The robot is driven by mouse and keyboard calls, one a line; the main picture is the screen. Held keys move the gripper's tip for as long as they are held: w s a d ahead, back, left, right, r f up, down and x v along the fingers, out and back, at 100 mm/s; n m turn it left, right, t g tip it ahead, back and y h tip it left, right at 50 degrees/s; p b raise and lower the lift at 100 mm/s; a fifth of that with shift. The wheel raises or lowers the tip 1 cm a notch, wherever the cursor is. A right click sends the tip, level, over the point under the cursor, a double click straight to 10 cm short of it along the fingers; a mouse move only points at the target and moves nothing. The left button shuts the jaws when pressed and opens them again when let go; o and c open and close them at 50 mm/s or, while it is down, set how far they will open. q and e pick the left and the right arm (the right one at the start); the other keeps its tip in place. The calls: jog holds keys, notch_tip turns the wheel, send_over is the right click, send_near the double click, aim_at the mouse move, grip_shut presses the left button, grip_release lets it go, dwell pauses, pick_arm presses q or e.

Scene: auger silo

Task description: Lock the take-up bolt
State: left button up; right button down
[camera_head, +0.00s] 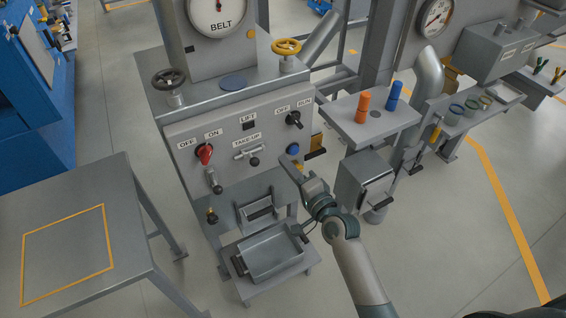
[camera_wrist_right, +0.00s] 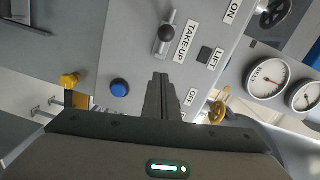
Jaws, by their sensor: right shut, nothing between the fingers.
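The take-up bolt (camera_head: 249,152) is a small grey bar with a dark ball knob, mounted under the TAKE-UP label on the front panel (camera_head: 215,137). In the right wrist view the bolt (camera_wrist_right: 167,31) shows near the top, with its knob beside the label. My right gripper (camera_head: 286,162) is in front of the panel, to the right of and slightly below the bolt, apart from it. Its fingers, seen in the wrist view (camera_wrist_right: 159,80), are shut and empty, between the blue button and the OFF label. My left gripper is out of view.
A blue button (camera_head: 292,150) is close to my right gripper. A red switch (camera_head: 204,153) and a black RUN switch (camera_head: 294,119) share the panel. Below are a metal tray (camera_head: 270,277) and a grey box (camera_head: 363,182). A table (camera_head: 125,225) stands at left.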

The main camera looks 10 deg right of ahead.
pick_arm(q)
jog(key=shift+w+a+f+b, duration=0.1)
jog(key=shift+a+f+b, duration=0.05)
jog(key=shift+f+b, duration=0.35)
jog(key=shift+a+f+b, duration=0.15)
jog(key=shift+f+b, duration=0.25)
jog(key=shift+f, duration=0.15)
pick_arm(e)
jog(key=v, duration=0.7)
jog(key=shift+s, duration=0.4)
